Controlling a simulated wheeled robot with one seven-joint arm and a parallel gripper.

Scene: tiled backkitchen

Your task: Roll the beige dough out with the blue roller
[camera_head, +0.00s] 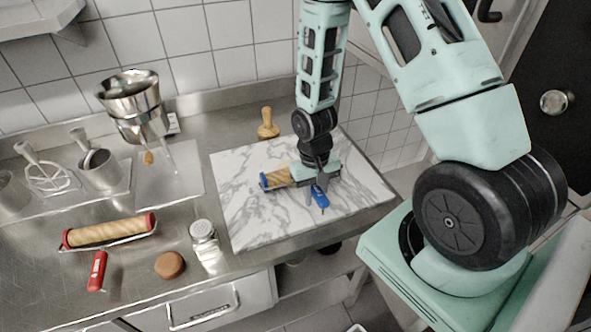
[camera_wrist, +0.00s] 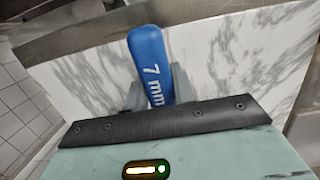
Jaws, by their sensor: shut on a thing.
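The blue roller (camera_head: 274,179) has a wooden barrel with blue ends and a blue handle. It is over the marble board (camera_head: 245,215); I cannot tell whether it touches it. My gripper (camera_head: 319,184) points down and is shut on the blue handle (camera_head: 320,197). In the wrist view the handle (camera_wrist: 150,66) reads "7 mm" and sits between the fingers; the barrel is out of that view. I cannot make out the beige dough; my gripper and the roller hide part of the board.
A red-ended roller (camera_head: 108,231) with a red handle (camera_head: 97,271) lies on the steel counter at left. A brown disc (camera_head: 170,264) and a shaker (camera_head: 203,233) stand near the front edge. A wooden stamp (camera_head: 267,124) stands at the board's back edge. The board's left part is clear.

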